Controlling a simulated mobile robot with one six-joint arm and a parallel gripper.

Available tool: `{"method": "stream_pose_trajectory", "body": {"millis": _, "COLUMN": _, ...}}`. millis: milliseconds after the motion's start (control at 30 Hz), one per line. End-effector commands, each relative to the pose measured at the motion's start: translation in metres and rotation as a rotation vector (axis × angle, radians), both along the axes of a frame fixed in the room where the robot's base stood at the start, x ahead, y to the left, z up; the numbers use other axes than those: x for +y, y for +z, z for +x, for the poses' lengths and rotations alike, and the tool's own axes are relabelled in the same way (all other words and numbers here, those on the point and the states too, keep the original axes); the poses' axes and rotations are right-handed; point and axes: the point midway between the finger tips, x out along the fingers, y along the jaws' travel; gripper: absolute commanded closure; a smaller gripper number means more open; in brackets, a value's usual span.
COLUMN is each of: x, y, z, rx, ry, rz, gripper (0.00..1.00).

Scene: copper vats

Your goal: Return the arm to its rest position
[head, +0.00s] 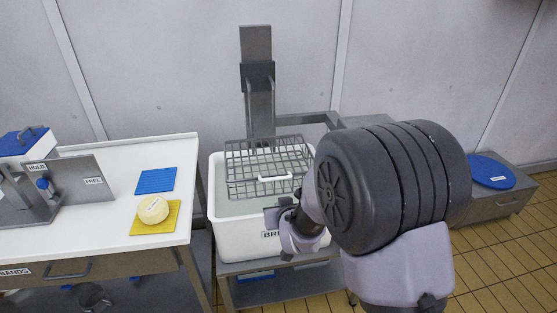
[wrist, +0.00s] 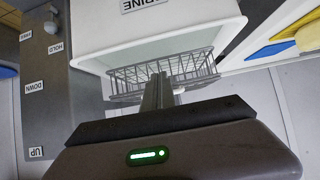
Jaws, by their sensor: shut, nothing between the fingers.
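My arm reaches in from the right in the head view. My gripper (head: 277,214) is in front of the white brine vat (head: 232,238), near its front rim, shut with nothing between its fingers. It cannot be told whether it touches the rim. In the wrist view, the dark front of my gripper's body fills the bottom, with a green light on it. The vat (wrist: 205,22) and the wire rack (wrist: 195,68) show beyond it. In the head view the wire rack (head: 262,155) sits at the vat's top, below a grey upright post (head: 260,95). My arm hides the vat's right side.
A white table (head: 112,225) stands left, with a blue mat (head: 157,180) and a cheese (head: 153,210) on a yellow mat (head: 140,229). A grey HOLD/FREE fixture (head: 82,183) is beside them. A blue disc (head: 490,172) lies on a grey unit at right. Tiled floor shows at lower right.

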Motion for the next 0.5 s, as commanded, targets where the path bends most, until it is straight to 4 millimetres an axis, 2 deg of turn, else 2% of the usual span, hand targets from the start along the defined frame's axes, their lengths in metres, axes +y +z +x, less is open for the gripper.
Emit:
{"method": "stream_pose_trajectory", "body": {"millis": 67, "x": -0.003, "y": 0.008, "z": -0.002, "rx": 0.005, "ry": -0.009, "rz": 0.007, "gripper": 1.0}}
{"method": "stream_pose_trajectory", "body": {"millis": 167, "x": -0.025, "y": 0.05, "z": -0.023, "rx": 0.055, "ry": -0.066, "rz": 0.049, "gripper": 1.0}}
{"method": "stream_pose_trajectory", "body": {"millis": 200, "x": -0.039, "y": 0.074, "z": -0.042, "rx": 0.094, "ry": -0.102, "rz": 0.077, "gripper": 1.0}}
{"method": "stream_pose_trajectory", "body": {"millis": 267, "x": -0.06, "y": 0.108, "z": -0.082, "rx": 0.162, "ry": -0.159, "rz": 0.124, "gripper": 1.0}}
{"method": "stream_pose_trajectory", "body": {"millis": 300, "x": -0.073, "y": 0.126, "z": -0.114, "rx": 0.211, "ry": -0.196, "rz": 0.156, "gripper": 1.0}}
{"method": "stream_pose_trajectory", "body": {"millis": 367, "x": -0.087, "y": 0.146, "z": -0.165, "rx": 0.282, "ry": -0.248, "rz": 0.203, "gripper": 1.0}}
{"method": "stream_pose_trajectory", "body": {"millis": 400, "x": -0.093, "y": 0.154, "z": -0.198, "rx": 0.324, "ry": -0.277, "rz": 0.233, "gripper": 1.0}}
{"method": "stream_pose_trajectory", "body": {"millis": 500, "x": -0.101, "y": 0.164, "z": -0.268, "rx": 0.413, "ry": -0.337, "rz": 0.296, "gripper": 1.0}}
